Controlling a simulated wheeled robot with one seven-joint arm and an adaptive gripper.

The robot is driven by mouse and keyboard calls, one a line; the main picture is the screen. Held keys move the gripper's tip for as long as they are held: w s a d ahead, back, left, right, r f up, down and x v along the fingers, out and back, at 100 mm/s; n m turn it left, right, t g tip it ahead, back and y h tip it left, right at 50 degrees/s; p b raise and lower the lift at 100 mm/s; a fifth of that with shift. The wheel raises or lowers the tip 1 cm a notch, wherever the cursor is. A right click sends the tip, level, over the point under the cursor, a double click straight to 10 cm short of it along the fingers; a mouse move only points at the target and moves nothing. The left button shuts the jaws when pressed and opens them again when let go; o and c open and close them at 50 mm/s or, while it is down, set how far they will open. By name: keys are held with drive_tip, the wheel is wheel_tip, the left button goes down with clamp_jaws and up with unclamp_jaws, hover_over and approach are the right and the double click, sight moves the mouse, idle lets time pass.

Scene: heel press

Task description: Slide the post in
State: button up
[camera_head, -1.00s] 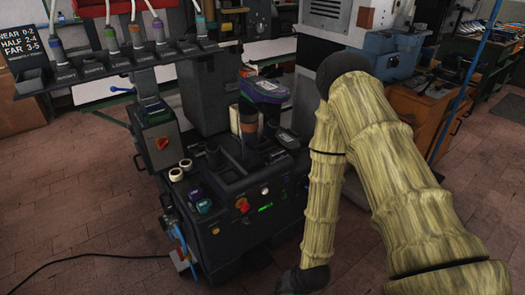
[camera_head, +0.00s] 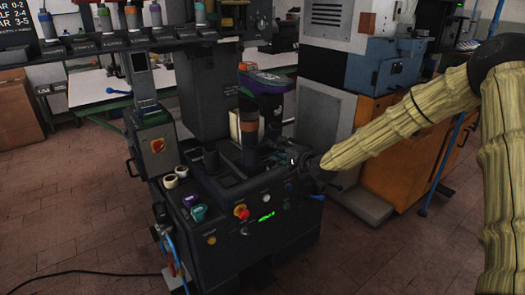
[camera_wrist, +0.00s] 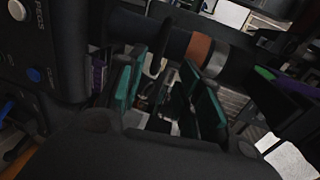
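The post with brown and grey bands (camera_head: 249,125) stands upright on the press (camera_head: 215,215), below a purple-and-green shoe-like part (camera_head: 262,82). In the wrist view a dark post with a brown band and a silver band (camera_wrist: 202,52) lies across the upper middle, just beyond the fingers. My gripper (camera_head: 305,162) is at the right side of the press top, right of the banded post. In the wrist view my gripper (camera_wrist: 168,98) shows teal-padded fingers spread apart. Dark and metallic parts show between them; whether any finger touches these is unclear.
A rack (camera_head: 150,40) with several colour-banded posts runs above the press on the left. A control box with a red switch (camera_head: 157,146) stands at its left. A blue and orange cabinet (camera_head: 395,150) stands close on the right.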

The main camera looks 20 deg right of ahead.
sight(263, 146)
drive_tip(key=x, duration=1)
drive_tip(key=shift+w+a+f, duration=0.1)
drive_tip(key=shift+w, duration=0.05)
drive_tip(key=shift+c, duration=0.3)
clamp_jaws()
